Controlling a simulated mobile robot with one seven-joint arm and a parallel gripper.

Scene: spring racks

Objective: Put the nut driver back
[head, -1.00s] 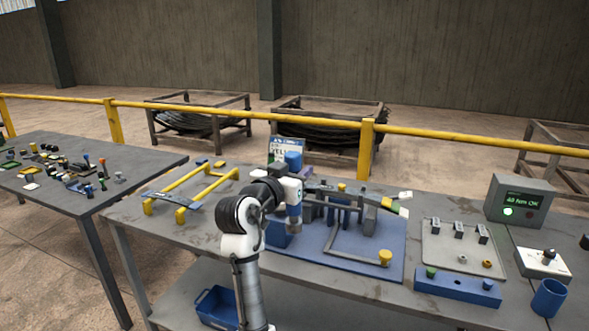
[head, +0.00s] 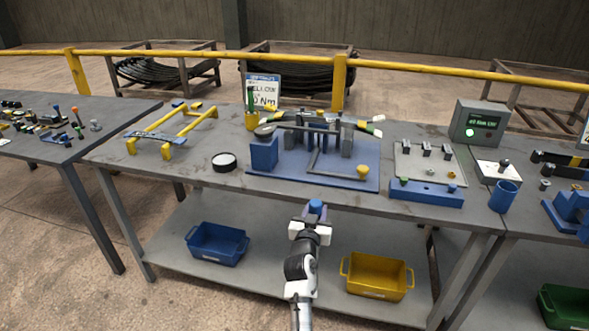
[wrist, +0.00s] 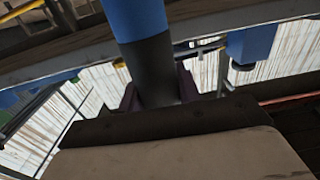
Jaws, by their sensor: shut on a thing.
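My gripper (head: 314,216) is in front of the middle bench's near edge, above the lower shelf. It is shut on a blue-topped tool, which looks like the nut driver (head: 316,206). In the wrist view the nut driver (wrist: 136,18) shows a blue handle and a dark grey section between the fingers; its far end is hidden. A blue rack (head: 425,197) at the bench's right front holds a green-topped piece on its left and a blue-topped piece on its right. A blue cup (head: 503,197) stands right of it.
A blue fixture board (head: 350,182) with posts and a yellow knob fills the middle of the bench (head: 190,185). A round black-and-white item (head: 224,162) lies left of it. A blue bin (head: 216,243) and a yellow bin (head: 377,275) sit on the shelf below.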

